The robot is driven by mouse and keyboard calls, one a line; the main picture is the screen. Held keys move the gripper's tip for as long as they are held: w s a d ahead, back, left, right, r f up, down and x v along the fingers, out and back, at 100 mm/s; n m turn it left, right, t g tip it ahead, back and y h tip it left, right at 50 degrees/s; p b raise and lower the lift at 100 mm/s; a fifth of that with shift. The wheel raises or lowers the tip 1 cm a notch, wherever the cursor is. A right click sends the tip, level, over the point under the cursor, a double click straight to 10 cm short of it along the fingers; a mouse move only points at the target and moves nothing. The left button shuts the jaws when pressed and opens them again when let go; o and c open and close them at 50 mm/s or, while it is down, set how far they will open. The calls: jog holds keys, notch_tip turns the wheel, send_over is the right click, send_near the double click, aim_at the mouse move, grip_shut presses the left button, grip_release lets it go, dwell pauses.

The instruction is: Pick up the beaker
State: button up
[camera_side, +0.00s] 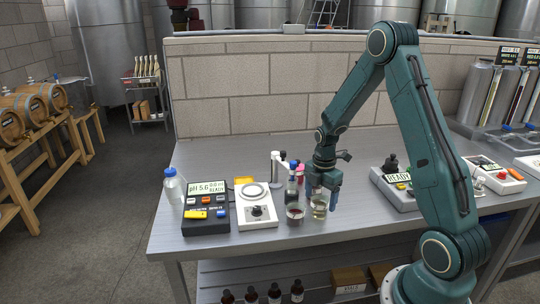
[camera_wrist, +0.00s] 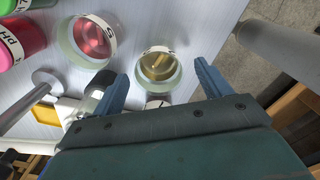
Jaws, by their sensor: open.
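Two small glass beakers stand on the metal bench.
Left of the beakers are a white stirrer plate (camera_side: 256,209), a dark pH meter (camera_side: 205,216) and a blue-capped bottle (camera_side: 172,187). Capped bottles (camera_side: 292,184) stand close behind the beakers. The bench front is clear.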

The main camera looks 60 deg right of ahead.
aim_at(319, 205)
jog(key=shift+d+f, duration=0.1)
jog(key=shift+f, duration=1.75)
jog(key=c, duration=1.1)
jog(key=shift+r, duration=0.15)
notch_tip(319, 205, up, 20)
